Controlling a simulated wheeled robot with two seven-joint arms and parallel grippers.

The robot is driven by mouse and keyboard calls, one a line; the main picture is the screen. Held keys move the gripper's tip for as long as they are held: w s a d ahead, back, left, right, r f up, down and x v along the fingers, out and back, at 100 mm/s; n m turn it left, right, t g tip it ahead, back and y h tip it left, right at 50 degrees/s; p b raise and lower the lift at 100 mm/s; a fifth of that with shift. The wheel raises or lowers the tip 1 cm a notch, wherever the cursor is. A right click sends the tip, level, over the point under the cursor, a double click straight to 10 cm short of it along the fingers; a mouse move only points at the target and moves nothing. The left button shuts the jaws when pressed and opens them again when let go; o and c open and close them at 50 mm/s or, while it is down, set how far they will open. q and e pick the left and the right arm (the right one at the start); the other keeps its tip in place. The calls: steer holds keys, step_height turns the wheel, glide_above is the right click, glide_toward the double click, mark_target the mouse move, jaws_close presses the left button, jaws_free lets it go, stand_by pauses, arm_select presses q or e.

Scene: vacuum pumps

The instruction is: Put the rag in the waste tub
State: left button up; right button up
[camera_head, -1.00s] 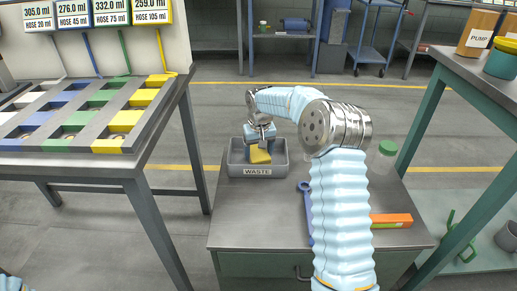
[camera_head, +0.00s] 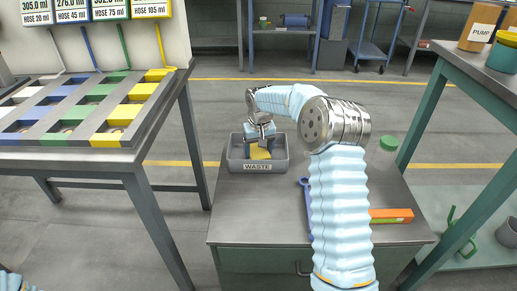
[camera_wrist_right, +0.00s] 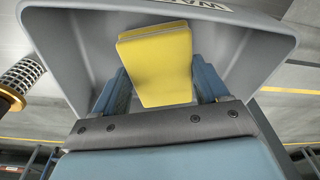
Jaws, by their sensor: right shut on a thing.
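The yellow rag (camera_head: 260,153) is held by my right gripper (camera_head: 262,141) inside the grey waste tub (camera_head: 236,156). The tub stands on the small cabinet and has a WASTE label on its front. In the right wrist view the rag (camera_wrist_right: 157,62) sits between the two blue fingers of my right gripper (camera_wrist_right: 160,88), with the tub's grey wall (camera_wrist_right: 255,45) around it. I cannot tell if the rag touches the tub's floor. My left gripper is not in view; only a sliver of my left arm shows at the bottom left.
A blue wrench (camera_head: 304,190), an orange box (camera_head: 392,216) and a green cap (camera_head: 389,143) are on the cabinet top (camera_head: 250,220), partly behind my right arm. A table with coloured slots (camera_head: 70,155) stands left, a green-legged bench (camera_head: 480,75) right.

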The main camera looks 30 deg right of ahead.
steer(key=shift+f, duration=0.25)
steer(key=o, duration=1)
steer(key=shift+c, duration=0.2)
step_height(320, 180, up, 14)
steer(key=s, duration=0.1)
steer(key=shift+s+a+f+p, duration=0.15)
steer(key=shift+s+a+p, duration=0.05)
steer(key=shift+s+p, duration=0.15)
steer(key=shift+c, duration=0.2)
jaws_close()
stand_by(0.5)
stand_by(0.4)
